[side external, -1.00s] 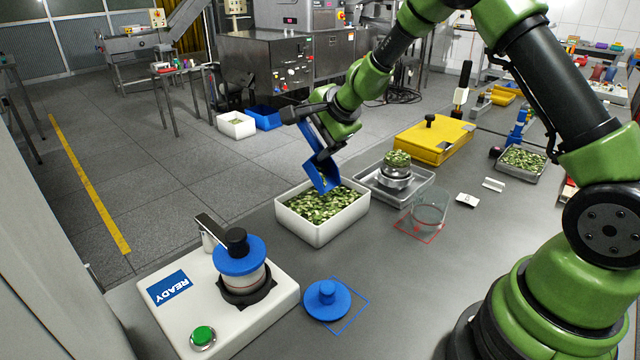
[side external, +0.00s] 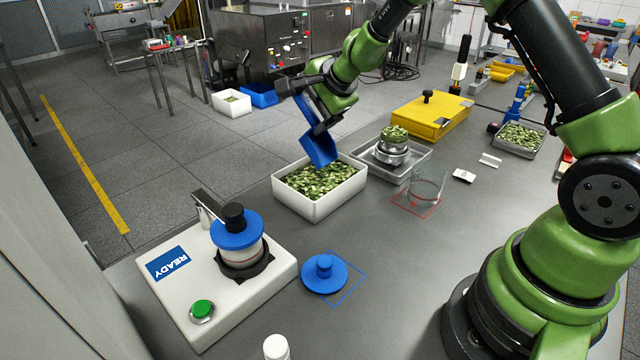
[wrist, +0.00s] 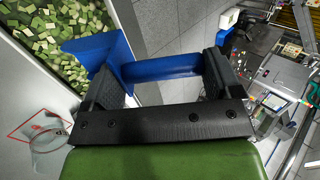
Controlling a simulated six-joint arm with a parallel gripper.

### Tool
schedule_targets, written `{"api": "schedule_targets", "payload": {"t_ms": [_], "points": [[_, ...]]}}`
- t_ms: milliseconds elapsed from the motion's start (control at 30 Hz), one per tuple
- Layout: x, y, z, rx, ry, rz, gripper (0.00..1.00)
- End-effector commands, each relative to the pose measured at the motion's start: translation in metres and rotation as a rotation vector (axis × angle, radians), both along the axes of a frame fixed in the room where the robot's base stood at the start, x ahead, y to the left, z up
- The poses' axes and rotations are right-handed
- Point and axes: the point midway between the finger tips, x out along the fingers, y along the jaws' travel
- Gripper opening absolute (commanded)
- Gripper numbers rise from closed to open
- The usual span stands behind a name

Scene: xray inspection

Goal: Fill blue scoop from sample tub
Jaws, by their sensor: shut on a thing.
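My gripper (side external: 308,90) is shut on the handle of the blue scoop (side external: 320,148). The handle (wrist: 160,72) spans between both fingers in the wrist view. The scoop's bowl points down over the rear part of the white sample tub (side external: 316,211), its lower edge close to the contents. I cannot tell whether it touches them. The tub is full of green and pale pieces (side external: 318,184), which also show at upper left in the wrist view (wrist: 45,40). The inside of the scoop is hidden, so its load cannot be told.
A metal tray (side external: 415,172) with a pan of green pieces (side external: 394,133) stands right of the tub. A clear container (side external: 427,184) sits by a red outline. A yellow box (side external: 430,112) is behind. A white READY device (side external: 205,300) and blue lid (side external: 325,272) are in front.

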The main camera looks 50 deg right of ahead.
Motion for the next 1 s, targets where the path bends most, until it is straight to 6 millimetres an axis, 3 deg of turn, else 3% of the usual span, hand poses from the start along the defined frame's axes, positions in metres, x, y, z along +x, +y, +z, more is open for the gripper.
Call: {"api": "schedule_targets", "payload": {"t_ms": [267, 433, 700, 1000], "points": [[-0.002, 0.003, 0.006, -0.001, -0.001, 0.011, 0.51], [-0.013, 0.012, 0.026, -0.004, 0.004, 0.051, 0.51], [-0.052, 0.038, 0.071, -0.003, 0.022, 0.157, 0.51], [-0.090, 0.059, 0.097, -0.008, 0.043, 0.249, 0.51]]}}
